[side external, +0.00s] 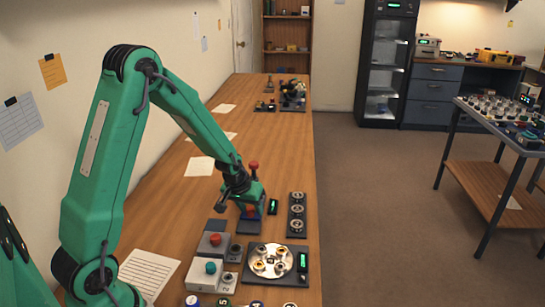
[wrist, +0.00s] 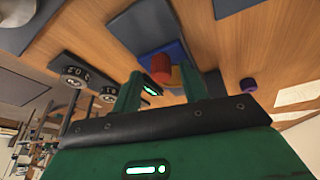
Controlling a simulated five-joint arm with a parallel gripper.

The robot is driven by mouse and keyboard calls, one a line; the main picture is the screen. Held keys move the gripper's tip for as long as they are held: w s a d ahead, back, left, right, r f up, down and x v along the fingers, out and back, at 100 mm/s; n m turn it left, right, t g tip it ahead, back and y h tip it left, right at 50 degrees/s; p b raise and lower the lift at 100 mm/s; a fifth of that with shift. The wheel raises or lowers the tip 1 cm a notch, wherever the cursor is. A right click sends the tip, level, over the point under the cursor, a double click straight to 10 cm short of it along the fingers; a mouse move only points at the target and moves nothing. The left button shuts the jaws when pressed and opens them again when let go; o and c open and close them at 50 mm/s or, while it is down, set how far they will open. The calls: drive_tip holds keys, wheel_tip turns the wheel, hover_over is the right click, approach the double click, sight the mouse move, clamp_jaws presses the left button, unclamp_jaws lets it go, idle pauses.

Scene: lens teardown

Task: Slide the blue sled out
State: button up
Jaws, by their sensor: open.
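The blue sled (wrist: 178,48) shows in the wrist view as a blue block with a red knob (wrist: 162,67) on it. In the side view a bit of blue (side external: 248,212) shows under my gripper (side external: 250,207), mostly hidden by it. The sled sits on a dark base (side external: 248,227). In the wrist view the fingers of my gripper (wrist: 162,80) are apart, and the red knob appears in the gap between their tips. I cannot tell whether the fingers touch it.
A small dark display (side external: 273,207) stands just right of the sled. A dark rack with several ring parts (side external: 297,214) is farther right. Grey boxes (side external: 211,243) with knobs and a round silver plate (side external: 270,260) lie nearer. Bare wooden bench (side external: 270,140) extends behind.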

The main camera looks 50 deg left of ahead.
drive_tip(key=shift+r, duration=0.1)
drive_tip(key=v, duration=0.7)
drive_tip(key=shift+r, duration=0.25)
drive_tip(key=shift+s+d, duration=0.1)
drive_tip(key=shift+s, duration=0.05)
drive_tip(key=shift+r, duration=0.1)
drive_tip(key=c, duration=0.5)
drive_tip(key=shift+w+r, duration=0.2)
drive_tip(key=c, duration=0.3)
drive_tip(key=shift+w+r+g, duration=0.15)
drive_tip(key=shift+w+r, duration=0.2)
drive_tip(key=shift+r, duration=0.45)
drive_tip(key=shift+w+r+g, duration=0.15)
drive_tip(key=shift+w+r, duration=0.2)
drive_tip(key=shift+r, duration=0.45)
clamp_jaws()
